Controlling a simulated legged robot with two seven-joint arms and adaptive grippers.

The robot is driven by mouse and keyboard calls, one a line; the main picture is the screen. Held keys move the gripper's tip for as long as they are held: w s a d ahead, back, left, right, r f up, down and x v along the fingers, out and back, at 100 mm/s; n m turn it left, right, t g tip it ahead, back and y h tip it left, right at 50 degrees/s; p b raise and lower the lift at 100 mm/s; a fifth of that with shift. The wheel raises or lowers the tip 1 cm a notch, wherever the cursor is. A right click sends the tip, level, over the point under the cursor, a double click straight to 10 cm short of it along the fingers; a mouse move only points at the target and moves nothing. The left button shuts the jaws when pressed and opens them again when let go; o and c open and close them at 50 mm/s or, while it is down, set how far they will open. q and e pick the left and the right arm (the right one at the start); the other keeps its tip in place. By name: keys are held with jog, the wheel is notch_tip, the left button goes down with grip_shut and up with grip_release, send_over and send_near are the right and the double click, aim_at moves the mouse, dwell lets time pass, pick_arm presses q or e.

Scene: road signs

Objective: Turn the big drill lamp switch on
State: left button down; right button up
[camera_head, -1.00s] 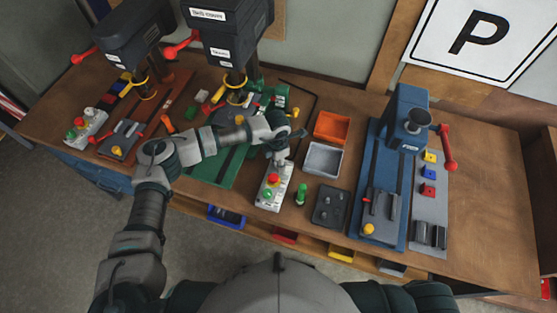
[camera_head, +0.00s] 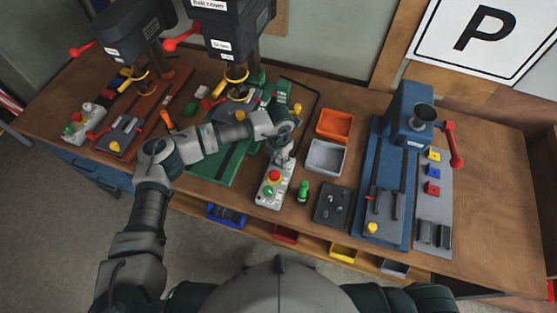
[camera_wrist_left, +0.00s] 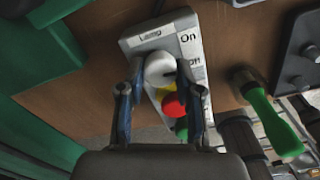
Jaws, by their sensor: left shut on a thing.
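The big drill (camera_head: 233,30) is dark with a green base and stands left of centre at the back. Its pale control box (camera_head: 265,198) lies at the front of the bench, with a red and a green button. In the left wrist view the box (camera_wrist_left: 185,25) carries the labels "Lamp" and "On", and a lower label is partly covered. The round white switch knob (camera_wrist_left: 158,68) sits near the "Lamp" label. My left gripper (camera_head: 284,159) is at the box's far end; in the wrist view its fingers (camera_wrist_left: 161,72) are shut on the knob, one each side. My right gripper is out of view.
A green-handled tool (camera_head: 303,190) stands close right of the box. Beyond are a dark tray (camera_head: 332,204), a grey bin (camera_head: 326,157), an orange bin (camera_head: 335,125) and a blue drill (camera_head: 408,125). Another drill (camera_head: 130,35) stands left. The bench's right end is clear.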

pick_arm(q)
jog(key=n, duration=0.1)
jog(key=n+b, duration=0.1)
jog(key=n, duration=0.1)
jog(key=shift+w+d+r, duration=0.1)
jog(key=shift+w, duration=0.15)
jog(key=shift+r+n+b, duration=0.15)
jog(key=shift+n+b, duration=0.5)
jog(key=shift+n, duration=1.55)
jog(key=shift+w, duration=0.1)
jog(key=c, duration=1.1)
grip_release()
jog(key=o, duration=0.3)
jog(key=shift+o, duration=0.2)
